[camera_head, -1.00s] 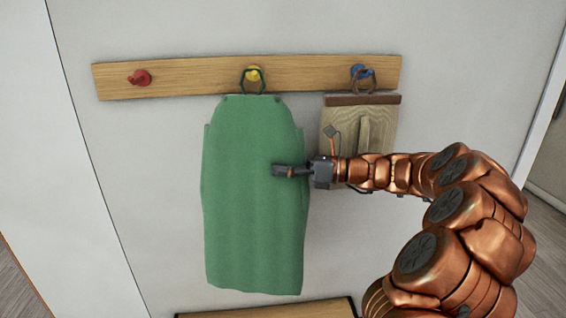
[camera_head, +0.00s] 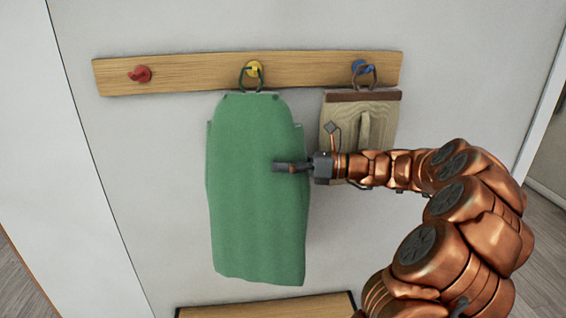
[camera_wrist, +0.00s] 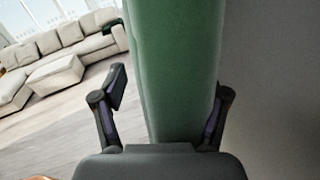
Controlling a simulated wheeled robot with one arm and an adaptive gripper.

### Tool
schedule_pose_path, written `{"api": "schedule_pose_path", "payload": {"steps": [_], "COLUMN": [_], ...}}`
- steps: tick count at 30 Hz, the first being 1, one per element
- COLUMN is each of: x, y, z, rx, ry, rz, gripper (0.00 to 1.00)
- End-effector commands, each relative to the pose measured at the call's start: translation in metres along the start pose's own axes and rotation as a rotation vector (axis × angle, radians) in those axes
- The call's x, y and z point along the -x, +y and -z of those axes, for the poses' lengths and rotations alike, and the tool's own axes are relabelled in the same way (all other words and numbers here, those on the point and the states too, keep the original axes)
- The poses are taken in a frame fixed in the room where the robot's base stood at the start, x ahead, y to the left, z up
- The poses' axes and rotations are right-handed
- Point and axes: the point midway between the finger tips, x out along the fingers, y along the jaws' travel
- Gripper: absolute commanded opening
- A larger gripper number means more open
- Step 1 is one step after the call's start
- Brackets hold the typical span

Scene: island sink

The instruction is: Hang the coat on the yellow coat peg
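The green coat (camera_head: 255,210) hangs against the wall below the yellow coat peg (camera_head: 254,69). Its dark loop (camera_head: 243,78) is at the yellow peg and appears to be around it; the exact contact is too small to tell. The coat's lower end leans slightly right. My gripper (camera_head: 304,147) is at the coat's right edge, with its fingers spread and one finger in front of the cloth. In the wrist view the coat (camera_wrist: 178,60) runs between the open fingers. The left finger is apart from it; the right finger is close to its edge, contact unclear.
A wooden rail (camera_head: 195,74) carries a red peg (camera_head: 140,75), which is bare, and a blue peg (camera_head: 362,67). A beige bag-like item (camera_head: 345,115) hangs at the blue peg, behind my wrist. A wooden bench top (camera_head: 265,308) is below. A sofa (camera_wrist: 55,65) is far off.

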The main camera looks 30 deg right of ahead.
Motion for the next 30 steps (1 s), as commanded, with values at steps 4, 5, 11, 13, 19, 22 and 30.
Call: {"api": "schedule_pose_path", "payload": {"steps": [4,5,11,13,19,22,30], "x": [0.0,0.0,0.0,0.0,0.015,0.032,0.084], "y": [0.0,0.0,0.0,0.0,0.0,-0.001,-0.001], "z": [0.0,0.0,0.001,0.001,0.001,0.001,0.0], "rx": [0.0,0.0,0.0,0.0,-0.001,0.0,0.001], "ry": [0.001,0.001,0.001,0.002,0.0,0.001,0.001], "rz": [0.0,0.0,-0.001,0.0,0.001,0.004,0.005], "gripper": [0.92,0.92,0.92,0.92,0.92,0.92,0.92]}}
